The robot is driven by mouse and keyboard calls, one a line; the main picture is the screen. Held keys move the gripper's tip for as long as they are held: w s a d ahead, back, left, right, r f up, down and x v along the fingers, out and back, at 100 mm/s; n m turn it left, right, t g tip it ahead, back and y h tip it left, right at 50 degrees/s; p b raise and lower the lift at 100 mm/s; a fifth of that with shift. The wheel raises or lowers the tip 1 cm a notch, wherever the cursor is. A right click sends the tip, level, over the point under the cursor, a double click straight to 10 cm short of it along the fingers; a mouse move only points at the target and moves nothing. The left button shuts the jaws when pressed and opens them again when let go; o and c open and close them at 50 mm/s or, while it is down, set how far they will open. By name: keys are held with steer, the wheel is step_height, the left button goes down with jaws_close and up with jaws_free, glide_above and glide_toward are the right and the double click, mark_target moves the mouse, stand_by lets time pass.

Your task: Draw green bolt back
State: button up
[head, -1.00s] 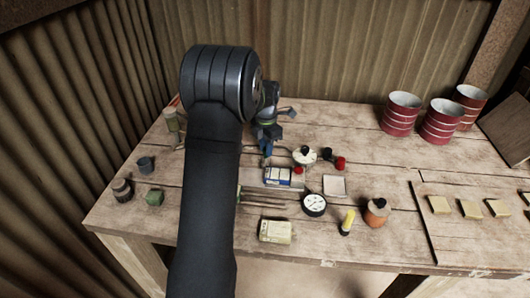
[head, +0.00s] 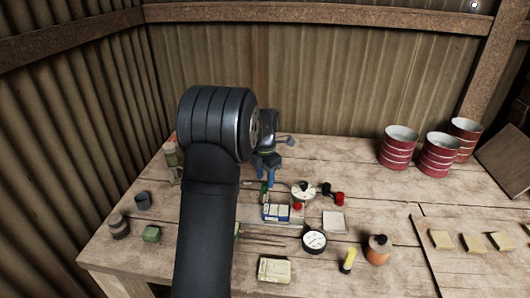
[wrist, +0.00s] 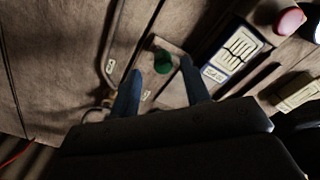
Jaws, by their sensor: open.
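In the head view a small green spot (head: 264,187) shows below my gripper. My gripper (head: 266,182) has its blue fingers apart and pointing down. In the wrist view the fingertips (wrist: 161,69) stand on either side of the knob, with gaps visible. I cannot tell how high the tips are above it. The bolt's shaft is not clearly visible.
A blue-and-white box (head: 276,213) lies close by the right finger. A red knob (head: 340,199), a round white-topped part (head: 303,190) and a dial (head: 314,241) stand to the right. A bent rod (wrist: 110,60) lies left of the knob. Red cans (head: 439,155) stand far right.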

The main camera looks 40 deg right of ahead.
mark_target(265, 184)
step_height(265, 184, up, 15)
steer(key=shift+f, duration=0.1)
stand_by(0.7)
step_height(265, 184, down, 17)
steer(key=shift+f, duration=0.15)
stand_by(0.4)
